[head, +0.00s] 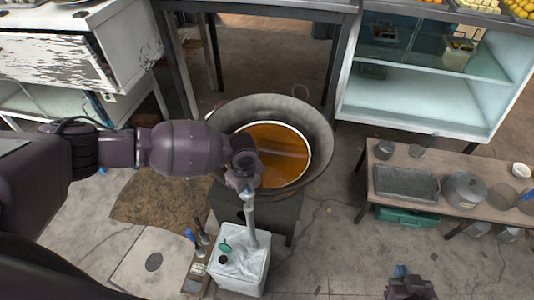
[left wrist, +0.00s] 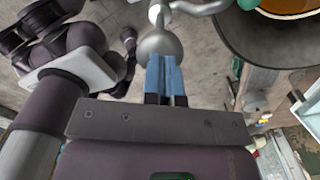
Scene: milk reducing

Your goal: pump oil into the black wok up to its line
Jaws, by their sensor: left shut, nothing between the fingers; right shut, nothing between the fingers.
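The dark wok (head: 322,125) stands on a dark stand and holds orange-brown oil (head: 280,150). A pale ring runs around the oil's edge inside it; I cannot tell the exact level against it. A white oil container (head: 238,272) with a grey pump (head: 250,212) stands in front of the wok. My left gripper (head: 243,180) is at the pump's top. In the left wrist view its blue fingers (left wrist: 166,75) are shut, with their tips at the pump's rounded grey head (left wrist: 160,45); contact is hard to tell. My right gripper (head: 402,270) is shut, low and right, away from the wok.
A low wooden bench (head: 420,162) at the right carries a grey tray (head: 403,183) and a lidded pot (head: 464,188). A glass cabinet (head: 430,100) stands behind it. Bottles (head: 200,240) stand left of the container. Floor between the stand and bench is clear.

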